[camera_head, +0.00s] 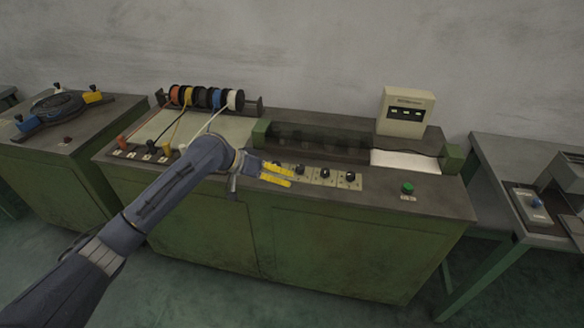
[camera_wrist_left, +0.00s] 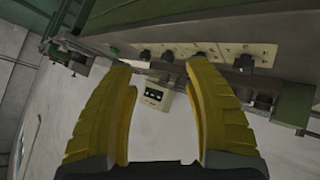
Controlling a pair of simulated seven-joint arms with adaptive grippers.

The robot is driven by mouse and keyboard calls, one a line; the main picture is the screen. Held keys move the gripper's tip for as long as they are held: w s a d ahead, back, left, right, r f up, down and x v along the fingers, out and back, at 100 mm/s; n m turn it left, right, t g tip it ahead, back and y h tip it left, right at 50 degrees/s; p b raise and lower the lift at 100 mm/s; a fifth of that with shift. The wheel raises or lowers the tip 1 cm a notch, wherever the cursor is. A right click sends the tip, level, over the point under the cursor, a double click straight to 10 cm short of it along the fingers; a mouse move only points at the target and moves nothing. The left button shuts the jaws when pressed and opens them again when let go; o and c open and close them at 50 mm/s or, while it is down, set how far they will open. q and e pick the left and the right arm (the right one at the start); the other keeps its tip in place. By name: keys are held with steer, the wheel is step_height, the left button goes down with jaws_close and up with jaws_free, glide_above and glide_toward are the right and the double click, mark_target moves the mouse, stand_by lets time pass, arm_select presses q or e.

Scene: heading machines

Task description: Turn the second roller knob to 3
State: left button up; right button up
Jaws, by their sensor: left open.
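A row of several black knobs on pale plates runs along the front of the green machine's top. The second knob from the left (camera_head: 301,169) is dark and upright, just right of my left gripper (camera_head: 277,174). In the left wrist view the picture is turned over, and that knob (camera_wrist_left: 200,52) shows beyond the tip of the right-hand finger. My left gripper (camera_wrist_left: 160,68) has yellow fingers spread apart with nothing between them. It is in front of the knob row, apart from the second knob. The scale numbers are too small to read. My right gripper is not in view.
A green button (camera_head: 407,188) sits right of the knobs. Dark rollers (camera_head: 318,137) lie behind them. A cream display box (camera_head: 405,112) stands at the back right, and coloured spools (camera_head: 205,97) at the back left. Another table (camera_head: 490,160) stands to the right.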

arm_select(q)
steer(key=w+a+r+m+t+y, duration=0.1)
steer(key=w+a+r+m+y, duration=0.1)
steer(key=w+a+r+m, duration=0.3)
glide_toward(300, 167)
steer(key=shift+n, duration=0.4)
steer(key=x, duration=1)
steer(key=shift+c, duration=0.5)
jaws_close()
